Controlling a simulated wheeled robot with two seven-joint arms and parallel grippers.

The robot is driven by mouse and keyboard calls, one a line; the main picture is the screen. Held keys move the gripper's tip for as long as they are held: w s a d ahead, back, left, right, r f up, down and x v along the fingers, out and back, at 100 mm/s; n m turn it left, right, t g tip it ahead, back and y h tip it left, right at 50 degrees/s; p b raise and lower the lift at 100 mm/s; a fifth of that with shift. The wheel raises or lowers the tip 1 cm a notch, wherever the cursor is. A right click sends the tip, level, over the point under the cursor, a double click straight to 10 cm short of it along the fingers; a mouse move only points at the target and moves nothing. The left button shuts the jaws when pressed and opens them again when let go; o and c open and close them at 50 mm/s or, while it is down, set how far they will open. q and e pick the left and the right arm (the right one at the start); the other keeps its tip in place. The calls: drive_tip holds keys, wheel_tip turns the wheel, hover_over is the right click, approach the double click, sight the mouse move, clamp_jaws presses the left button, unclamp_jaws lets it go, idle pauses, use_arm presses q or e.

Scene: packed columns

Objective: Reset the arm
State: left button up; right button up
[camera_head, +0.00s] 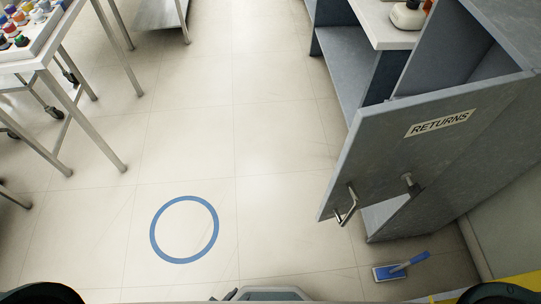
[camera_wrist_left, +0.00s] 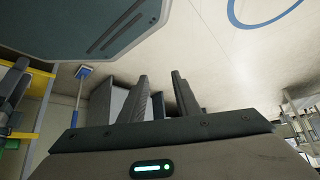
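My left gripper (camera_wrist_left: 160,76) shows in the left wrist view with its two dark fingers apart and only background between them. It is open and empty. In the head view only a small dark part of the left gripper (camera_head: 230,295) shows at the bottom edge, beside my grey base. My right gripper is not in view. Dark parts of my own body show at both bottom corners of the head view.
A grey cabinet door marked RETURNS (camera_head: 437,124) stands open at the right. A blue brush (camera_head: 401,267) lies on the floor beneath it. A blue floor ring (camera_head: 153,231) lies on clear floor in between.

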use_arm(q)
drive_tip(key=s+a+f+n+g+y+b, duration=0.1)
drive_tip(key=s+a+f+n+g+y, duration=0.2)
drive_tip(key=s+a+f, duration=1)
drive_tip(key=a+f+g, duration=0.1)
drive_tip(key=g, duration=0.1)
drive_tip(key=shift+s+a+n+g+y, duration=0.2)
drive_tip(key=shift+s+n+g+y, duration=0.1)
drive_tip(key=shift+s+n+y, duration=0.1)
